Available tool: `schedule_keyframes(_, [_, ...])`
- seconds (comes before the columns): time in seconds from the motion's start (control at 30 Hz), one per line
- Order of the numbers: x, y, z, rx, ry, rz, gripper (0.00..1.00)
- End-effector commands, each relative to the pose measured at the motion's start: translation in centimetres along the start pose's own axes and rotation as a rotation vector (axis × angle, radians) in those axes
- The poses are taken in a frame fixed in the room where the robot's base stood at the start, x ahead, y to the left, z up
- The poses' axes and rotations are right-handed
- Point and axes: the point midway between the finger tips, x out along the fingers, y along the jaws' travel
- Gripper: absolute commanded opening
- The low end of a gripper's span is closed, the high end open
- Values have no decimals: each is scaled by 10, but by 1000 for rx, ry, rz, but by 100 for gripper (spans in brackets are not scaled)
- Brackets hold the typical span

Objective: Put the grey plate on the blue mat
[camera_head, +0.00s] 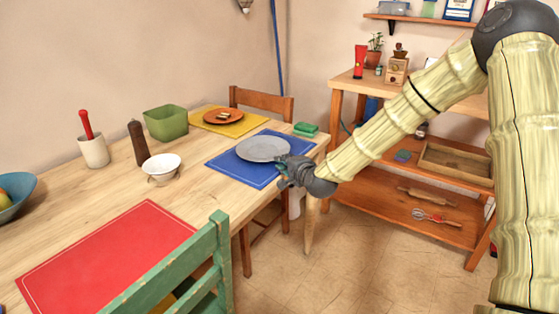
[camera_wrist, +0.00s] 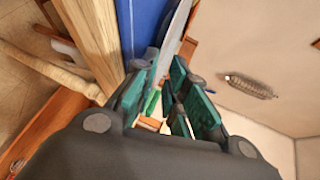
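The grey plate (camera_head: 263,148) lies flat on the blue mat (camera_head: 228,166) at the far right end of the wooden table. In the wrist view the plate shows almost edge-on as a thin grey strip (camera_wrist: 179,28) beside the blue mat (camera_wrist: 145,22). My gripper (camera_head: 283,168) is at the plate's near right edge, low over the mat's right side. In the wrist view its teal finger pads (camera_wrist: 165,88) stand apart with a gap between them. The plate's rim reaches close to the fingertips; whether it touches them I cannot tell.
A green sponge-like block (camera_head: 305,129) lies behind the mat at the table corner. A yellow mat (camera_head: 240,129) with an orange plate (camera_head: 223,117) is beyond. A white bowl (camera_head: 162,167) stands left. A wooden chair (camera_head: 262,101) is behind; a green chair (camera_head: 196,262) is in front.

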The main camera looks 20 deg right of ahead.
Motion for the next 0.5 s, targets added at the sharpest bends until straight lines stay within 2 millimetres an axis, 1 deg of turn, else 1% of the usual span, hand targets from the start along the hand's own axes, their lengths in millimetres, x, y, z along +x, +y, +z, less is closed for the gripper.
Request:
schedule_keyframes(0.03, [-11,-2,0,3,-1,-1,14])
schedule_keyframes(0.2, [-40,-1,0,3,0,-1,14])
schedule_keyframes(0.4, [-61,0,0,1,-1,0,14])
schedule_keyframes(0.5, [-66,0,0,1,-1,0,14])
